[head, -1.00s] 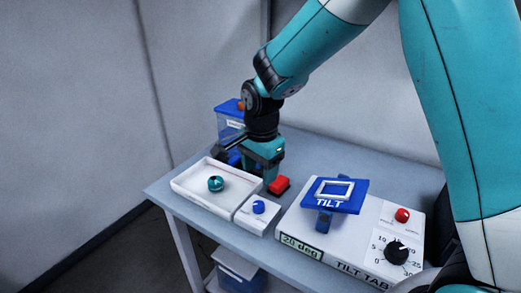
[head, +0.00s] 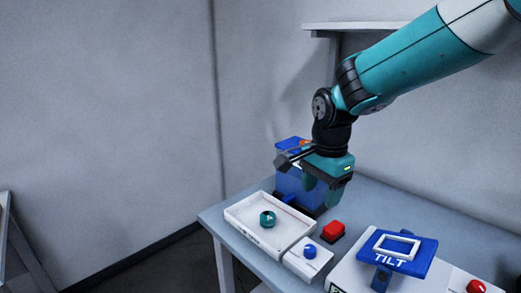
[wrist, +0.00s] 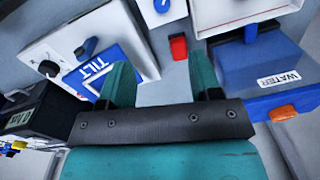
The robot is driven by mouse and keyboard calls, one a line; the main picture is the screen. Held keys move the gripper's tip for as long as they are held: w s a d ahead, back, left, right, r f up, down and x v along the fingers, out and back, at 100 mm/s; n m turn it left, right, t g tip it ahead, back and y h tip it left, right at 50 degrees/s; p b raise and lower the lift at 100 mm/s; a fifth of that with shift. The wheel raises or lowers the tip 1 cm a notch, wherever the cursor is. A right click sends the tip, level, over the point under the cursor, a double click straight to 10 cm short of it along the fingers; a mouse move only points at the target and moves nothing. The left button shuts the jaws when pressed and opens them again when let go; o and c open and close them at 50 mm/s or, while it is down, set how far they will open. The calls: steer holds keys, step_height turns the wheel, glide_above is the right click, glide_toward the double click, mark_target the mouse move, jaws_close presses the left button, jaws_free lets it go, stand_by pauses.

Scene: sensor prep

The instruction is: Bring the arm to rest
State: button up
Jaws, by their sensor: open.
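My gripper (head: 322,190) hangs above the back of the table, in front of the blue-lidded container and clear of the tabletop. Its teal fingers stand apart with nothing between them; they also show in the wrist view (wrist: 165,85). The arm reaches in from the upper right. A red block (head: 333,229) lies on the table below and just right of the fingers, apart from them. It also shows in the wrist view (wrist: 178,47), beyond the fingertips.
A white tray (head: 242,222) holds a teal ball-like part (head: 267,218). A small white box with a blue knob (head: 310,251) stands beside it. The tilt table's blue plate (head: 421,262) is at right. A container labelled WATER (wrist: 262,65) is behind my gripper. A shelf (head: 350,28) juts from the wall.

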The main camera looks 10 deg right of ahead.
steer(key=s+a+r+n+y, duration=0.2)
steer(key=s+n, duration=0.7)
steer(key=s, duration=0.2)
steer(key=s+a+r+n+y, duration=0.1)
steer(key=s+a+r+n, duration=0.1)
steer(key=s+n, duration=0.8)
steer(key=shift+s+a+r+n+y, duration=0.2)
steer(key=shift+s+a+n+y, duration=0.15)
steer(key=shift+s, duration=0.9)
